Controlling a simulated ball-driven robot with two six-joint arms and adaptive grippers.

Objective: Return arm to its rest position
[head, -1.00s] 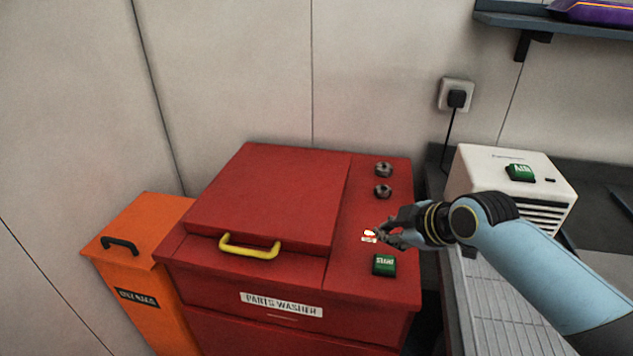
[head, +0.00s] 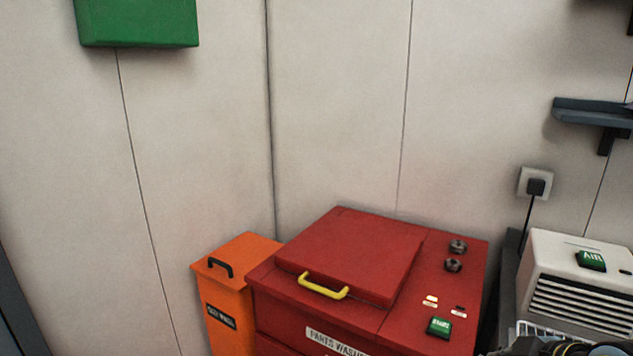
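My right arm shows only as a dark wrist part with a yellow ring at the bottom right edge. My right gripper (head: 512,348) is a dark shape beside it, mostly cut off by the frame, and its fingers cannot be made out. It is low and to the right of the red parts washer (head: 352,324), apart from its control panel as far as I can see. My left gripper is not in view.
The washer's lid (head: 350,252) with its yellow handle (head: 323,286) is down. Its panel has two knobs, a lit indicator (head: 430,301) and a green button (head: 439,327). An orange bin (head: 229,291) stands left; a white air unit (head: 577,284) stands right.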

